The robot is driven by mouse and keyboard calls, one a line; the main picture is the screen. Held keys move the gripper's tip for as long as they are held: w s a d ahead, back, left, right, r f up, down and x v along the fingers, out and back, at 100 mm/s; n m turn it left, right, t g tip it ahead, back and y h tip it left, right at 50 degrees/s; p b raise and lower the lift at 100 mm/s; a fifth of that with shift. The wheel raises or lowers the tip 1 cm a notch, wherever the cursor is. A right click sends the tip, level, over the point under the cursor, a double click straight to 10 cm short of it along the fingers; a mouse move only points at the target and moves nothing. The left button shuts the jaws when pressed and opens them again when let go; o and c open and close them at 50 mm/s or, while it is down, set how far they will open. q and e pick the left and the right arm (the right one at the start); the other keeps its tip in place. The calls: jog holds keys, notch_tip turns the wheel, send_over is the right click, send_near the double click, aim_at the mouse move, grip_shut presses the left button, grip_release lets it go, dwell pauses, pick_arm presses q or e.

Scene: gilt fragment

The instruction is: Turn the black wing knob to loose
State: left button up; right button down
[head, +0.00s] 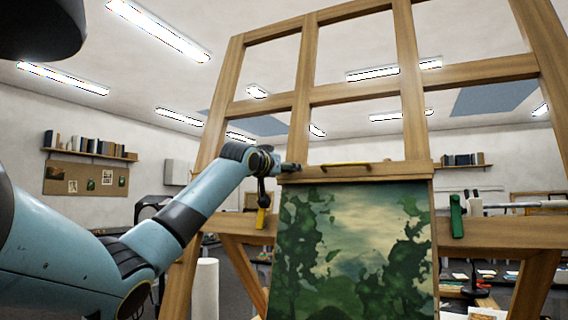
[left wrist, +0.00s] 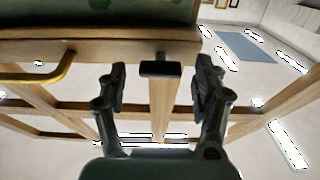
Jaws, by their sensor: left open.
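The black wing knob (left wrist: 160,69) shows in the left wrist view as a short dark bar, lying crosswise in front of a wooden upright of the easel. My left gripper (left wrist: 160,66) is open, with one finger on each side of the knob and a visible gap on both sides. In the head view my left gripper (head: 276,164) is at the left end of the easel's upper clamp bar (head: 375,170), where the knob is hard to tell apart from the dark fingers. My right gripper is not in view.
The wooden easel (head: 408,75) holds a green landscape painting (head: 345,250) under the clamp bar. A brass handle (head: 345,163) lies along that bar, also seen in the left wrist view (left wrist: 42,75). A yellow clip (head: 262,217) and a green clip (head: 456,216) flank the painting.

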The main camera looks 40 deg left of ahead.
pick_arm(q)
jog(key=shift+w, duration=0.1)
jog(key=c, duration=1.2)
jog(key=shift+o, duration=0.2)
